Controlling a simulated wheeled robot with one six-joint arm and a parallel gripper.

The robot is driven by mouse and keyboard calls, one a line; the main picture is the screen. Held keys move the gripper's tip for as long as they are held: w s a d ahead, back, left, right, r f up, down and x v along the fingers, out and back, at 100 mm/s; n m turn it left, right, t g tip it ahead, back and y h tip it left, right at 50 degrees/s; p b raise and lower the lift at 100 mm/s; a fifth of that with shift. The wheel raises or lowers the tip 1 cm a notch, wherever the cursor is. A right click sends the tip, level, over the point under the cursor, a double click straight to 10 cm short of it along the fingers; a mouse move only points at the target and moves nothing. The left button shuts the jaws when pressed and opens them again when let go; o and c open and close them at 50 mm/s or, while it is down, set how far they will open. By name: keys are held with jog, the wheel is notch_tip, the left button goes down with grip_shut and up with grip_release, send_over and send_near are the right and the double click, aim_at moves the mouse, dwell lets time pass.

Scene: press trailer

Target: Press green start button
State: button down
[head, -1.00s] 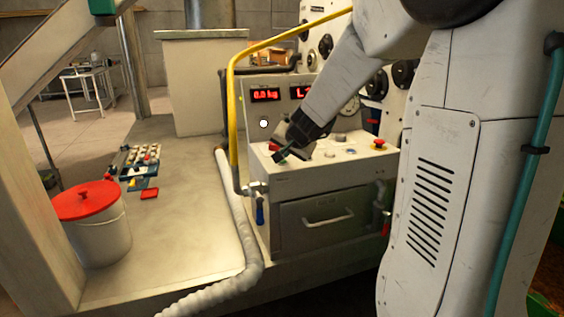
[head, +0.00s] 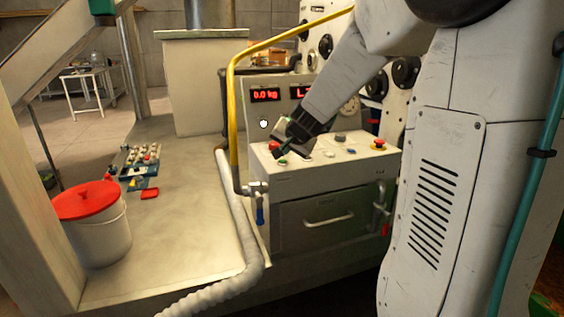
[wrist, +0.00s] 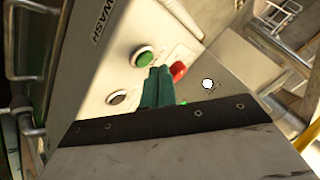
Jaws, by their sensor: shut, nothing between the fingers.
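The green button (head: 283,162) sits on the sloping top of the control console (head: 340,170), at its left end. It also shows in the wrist view (wrist: 143,57) in a pale round ring, with its face uncovered. A red button (head: 274,146) is beside it and also shows in the wrist view (wrist: 178,71). My gripper (head: 279,153) is shut and empty, its tip close by the green button in the head view. In the wrist view its teal fingers (wrist: 158,82) end just below the green button and left of the red one. I cannot tell the height of the gap.
More controls line the console top, including a red mushroom knob (head: 379,144) at right. Red-lit displays (head: 266,95) stand behind. A yellow rail (head: 233,120) rises at the console's left.

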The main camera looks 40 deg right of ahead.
aim_at(284, 163)
jog(key=shift+r, duration=0.1)
jog(key=shift+r, duration=2.5)
jog(key=shift+n+g+y, duration=0.5)
jog(key=shift+g, duration=0.2)
jog(key=s+a+f, duration=0.2)
jog(key=shift+s+f, duration=0.25)
jog(key=shift+f, duration=0.15)
jog(key=s+a+n+g, duration=0.2)
jog(key=s+a, duration=0.3)
jog(key=s, duration=0.5)
jog(key=s+a+f+n+g, duration=0.1)
jog(key=s+a+n, duration=0.3)
jog(key=s, duration=0.7)
jog(key=s+a+n+g, duration=0.3)
jog(key=s+a+n, duration=0.1)
jog(key=s+a, duration=0.4)
jog(key=shift+s+f+y, duration=0.2)
jog(key=shift+s+y, duration=0.1)
jog(key=shift+s, duration=0.85)
jog(key=shift+d, duration=0.1)
